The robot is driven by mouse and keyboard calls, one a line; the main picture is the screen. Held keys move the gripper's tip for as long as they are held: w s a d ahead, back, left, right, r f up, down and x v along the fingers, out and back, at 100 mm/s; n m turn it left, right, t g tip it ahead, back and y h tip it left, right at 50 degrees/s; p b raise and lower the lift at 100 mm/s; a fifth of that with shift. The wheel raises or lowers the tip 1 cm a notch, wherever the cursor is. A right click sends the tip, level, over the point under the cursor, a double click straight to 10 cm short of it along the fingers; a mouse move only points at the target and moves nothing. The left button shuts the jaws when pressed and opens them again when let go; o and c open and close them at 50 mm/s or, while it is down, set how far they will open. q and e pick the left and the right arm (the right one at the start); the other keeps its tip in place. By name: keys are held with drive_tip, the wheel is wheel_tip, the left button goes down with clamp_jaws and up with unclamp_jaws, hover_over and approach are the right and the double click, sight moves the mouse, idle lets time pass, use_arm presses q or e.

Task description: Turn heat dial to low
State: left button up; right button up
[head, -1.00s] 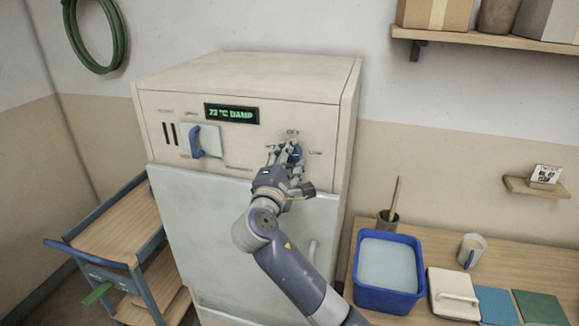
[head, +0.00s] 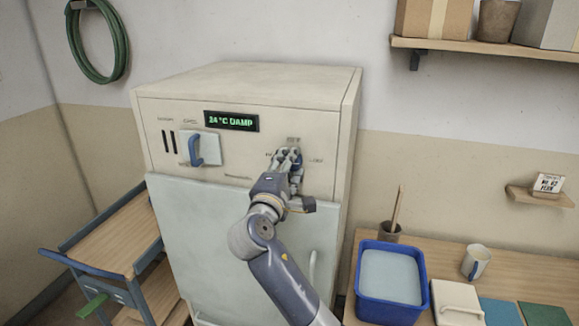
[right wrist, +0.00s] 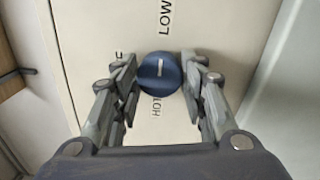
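The heat dial (right wrist: 160,74) is a round blue knob with a white mark on the pale kiln front (head: 320,165). In the right wrist view the mark lies toward the word LOW, which is printed above the dial; another label, partly hidden, is below it. My right gripper (head: 290,156) is at the dial in the head view. In the right wrist view its two fingers (right wrist: 160,78) close in on either side of the dial and appear to touch its edges. The green display (head: 231,121) reads 24 °C DAMP. My left gripper is out of view.
A blue lever handle (head: 196,149) sits left of the dial. A wooden trolley (head: 113,228) stands at the left.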

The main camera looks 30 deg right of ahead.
drive_tip(key=o, duration=0.3)
drive_tip(key=shift+o, duration=0.2)
drive_tip(key=v, duration=1.2)
